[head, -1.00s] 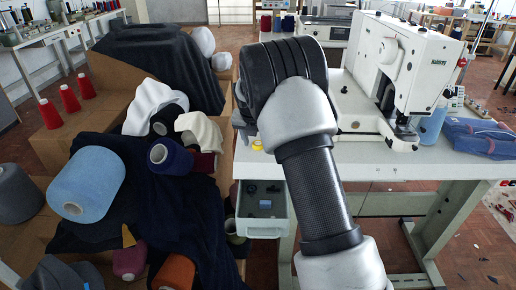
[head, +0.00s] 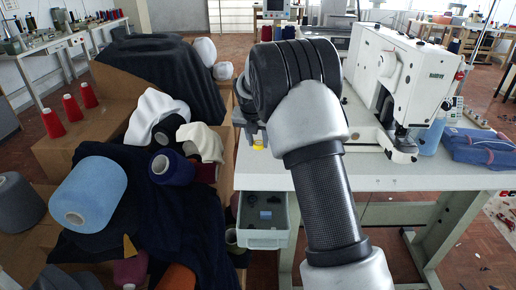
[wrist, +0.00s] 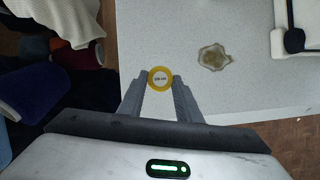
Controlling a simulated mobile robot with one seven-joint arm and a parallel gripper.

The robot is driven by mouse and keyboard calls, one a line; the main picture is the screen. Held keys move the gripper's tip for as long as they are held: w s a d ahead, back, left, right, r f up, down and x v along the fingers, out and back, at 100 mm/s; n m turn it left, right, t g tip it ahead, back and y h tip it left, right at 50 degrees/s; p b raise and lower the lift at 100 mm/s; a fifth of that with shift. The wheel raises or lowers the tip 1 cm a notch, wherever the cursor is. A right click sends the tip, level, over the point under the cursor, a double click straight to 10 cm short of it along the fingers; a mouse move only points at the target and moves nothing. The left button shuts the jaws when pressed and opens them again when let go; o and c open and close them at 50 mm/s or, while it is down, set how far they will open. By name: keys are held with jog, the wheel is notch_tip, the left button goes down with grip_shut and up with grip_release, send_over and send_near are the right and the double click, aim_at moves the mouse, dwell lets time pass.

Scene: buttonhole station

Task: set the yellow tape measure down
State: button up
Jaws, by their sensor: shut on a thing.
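In the head view the tape measure (head: 258,142) shows as a small yellow patch below my gripper, near the left edge of the white table (head: 215,172). My arm hides most of the gripper in the head view. I cannot tell whether the tape measure touches the table top.
A brownish stain or scrap (wrist: 214,57) lies on the table right of the tape measure. The white sewing machine (head: 405,75) and a blue bag (head: 482,147) stand further right. An open drawer (head: 264,238) juts out below. Cloth and yarn cones (head: 88,192) crowd the left.

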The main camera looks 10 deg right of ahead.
aim_at(258, 146)
notch_tip(258, 146, up, 4)
jog(key=shift+r+p, duration=0.25)
jog(key=shift+p, duration=0.2)
jog(key=shift+s+r, duration=0.15)
jog(key=shift+s, duration=0.1)
jog(key=s+m+g+y, duration=0.1)
jog(key=s+m+g, duration=0.8)
jog(key=s+m, duration=1.75)
notch_tip(258, 146, up, 11)
jog(key=w+m+p, duration=0.1)
jog(key=m+p, duration=0.4)
jog(key=p, duration=1.6)
jog(key=shift+d+r+y, duration=0.15)
jog(key=shift+y, duration=0.25)
